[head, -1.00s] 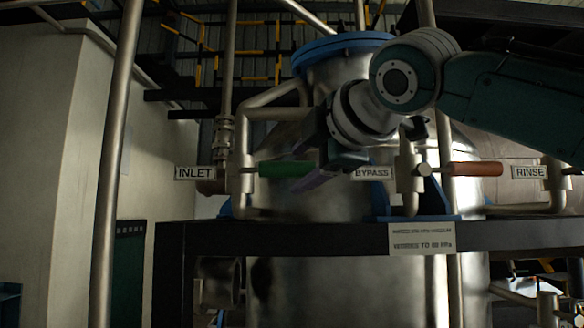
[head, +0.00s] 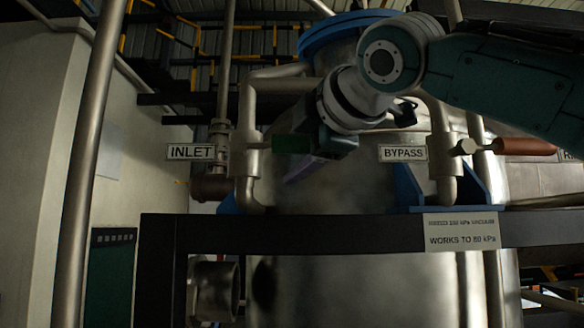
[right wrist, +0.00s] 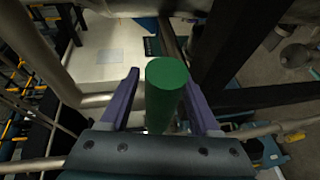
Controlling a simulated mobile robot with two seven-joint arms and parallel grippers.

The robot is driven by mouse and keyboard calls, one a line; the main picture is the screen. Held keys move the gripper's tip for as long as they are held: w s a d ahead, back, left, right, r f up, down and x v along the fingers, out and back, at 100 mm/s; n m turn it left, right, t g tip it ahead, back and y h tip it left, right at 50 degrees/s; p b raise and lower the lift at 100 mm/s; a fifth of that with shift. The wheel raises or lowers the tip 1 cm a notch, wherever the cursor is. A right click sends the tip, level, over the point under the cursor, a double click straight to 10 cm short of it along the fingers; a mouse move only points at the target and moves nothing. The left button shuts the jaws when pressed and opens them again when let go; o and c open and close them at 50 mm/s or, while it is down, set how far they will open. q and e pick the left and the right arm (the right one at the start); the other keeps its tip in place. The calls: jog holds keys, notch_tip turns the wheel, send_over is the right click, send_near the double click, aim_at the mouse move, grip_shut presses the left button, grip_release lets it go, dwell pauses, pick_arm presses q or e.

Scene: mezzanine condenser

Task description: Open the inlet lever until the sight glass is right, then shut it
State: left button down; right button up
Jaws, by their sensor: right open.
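The inlet lever has a green handle (head: 291,144) that lies level, pointing right from the pipe beside the INLET label (head: 191,152). My right gripper (head: 304,170) is at the handle's right end, with its purple fingers partly below it and partly hidden. In the right wrist view the green handle (right wrist: 166,95) stands end-on between the two open fingers of my right gripper (right wrist: 160,76). A gap shows on each side, wider on the left. I cannot pick out the sight glass for certain. My left gripper is not in view.
A BYPASS label (head: 403,153) and a red-brown handle (head: 526,146) are to the right. A dark beam (head: 330,232) with a plate reading "WORKS TO 60 kPa" (head: 462,238) crosses below the levers. A steel tank (head: 350,290) stands behind. A vertical pipe (head: 88,170) is at left.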

jog(key=shift+s, duration=0.1)
grip_shut()
dwell(0.3)
jog(key=shift+d, duration=0.1)
dwell(0.8)
